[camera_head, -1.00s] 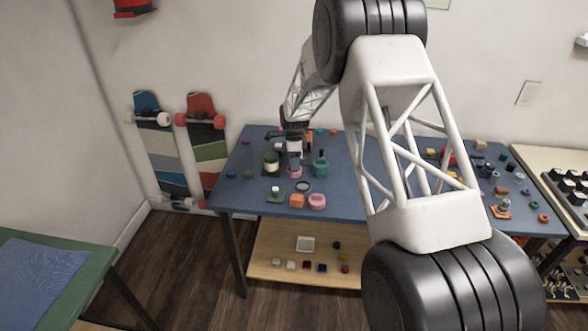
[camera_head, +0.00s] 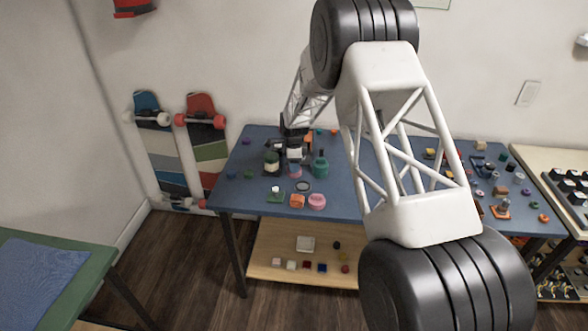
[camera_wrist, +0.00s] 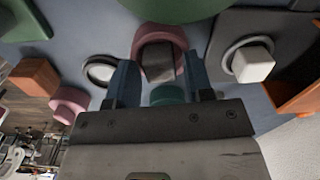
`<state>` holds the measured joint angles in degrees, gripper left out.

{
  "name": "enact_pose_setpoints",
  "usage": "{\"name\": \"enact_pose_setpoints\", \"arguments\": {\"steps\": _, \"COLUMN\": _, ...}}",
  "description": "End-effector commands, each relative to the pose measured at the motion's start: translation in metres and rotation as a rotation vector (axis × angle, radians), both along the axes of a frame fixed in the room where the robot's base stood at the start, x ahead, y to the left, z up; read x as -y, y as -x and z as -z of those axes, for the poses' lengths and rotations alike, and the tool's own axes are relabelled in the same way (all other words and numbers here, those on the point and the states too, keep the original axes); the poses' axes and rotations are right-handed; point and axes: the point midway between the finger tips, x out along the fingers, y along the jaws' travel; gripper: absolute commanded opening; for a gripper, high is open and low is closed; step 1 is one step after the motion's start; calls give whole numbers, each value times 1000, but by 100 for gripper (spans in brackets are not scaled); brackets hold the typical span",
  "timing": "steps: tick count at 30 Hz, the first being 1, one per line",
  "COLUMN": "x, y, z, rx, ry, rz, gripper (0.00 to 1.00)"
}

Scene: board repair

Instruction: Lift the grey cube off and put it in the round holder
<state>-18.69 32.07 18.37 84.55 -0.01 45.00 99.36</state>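The grey cube (camera_wrist: 159,66) sits within the outline of a round pink holder (camera_wrist: 139,48) in the wrist view; I cannot tell how deep. My gripper (camera_wrist: 158,60) has its two dark blue fingers on either side of the cube, with gaps showing between cube and fingers. In the head view, my gripper (camera_head: 294,160) is just above the pink holder (camera_head: 295,172), and the cube is not distinguishable there.
A teal pot (camera_head: 320,168) stands close to the right of my gripper. A white cube (camera_wrist: 252,65) stands on a dark plate. An orange cube (camera_head: 297,201) and another pink round piece (camera_head: 317,201) are nearer the table's front edge.

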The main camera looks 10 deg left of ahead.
Motion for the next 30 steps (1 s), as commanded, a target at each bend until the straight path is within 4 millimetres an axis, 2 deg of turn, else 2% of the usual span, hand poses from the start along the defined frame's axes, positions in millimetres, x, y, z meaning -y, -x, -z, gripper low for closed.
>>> {"name": "enact_pose_setpoints", "arguments": {"steps": 1, "x": 0, "y": 0, "z": 0, "rx": 0, "ry": 0, "rz": 0, "gripper": 39}}
{"name": "enact_pose_setpoints", "arguments": {"steps": 7, "x": 0, "y": 0, "z": 0, "rx": 0, "ry": 0, "rz": 0, "gripper": 10}}
{"name": "enact_pose_setpoints", "arguments": {"steps": 20, "x": 0, "y": 0, "z": -2, "rx": 0, "ry": 0, "rz": 0, "gripper": 9}}
{"name": "enact_pose_setpoints", "arguments": {"steps": 26, "x": 0, "y": 0, "z": -15, "rx": 1, "ry": 0, "rz": 0, "gripper": 9}}
{"name": "enact_pose_setpoints", "arguments": {"steps": 30, "x": 0, "y": 0, "z": -31, "rx": 2, "ry": 0, "rz": 0, "gripper": 9}}
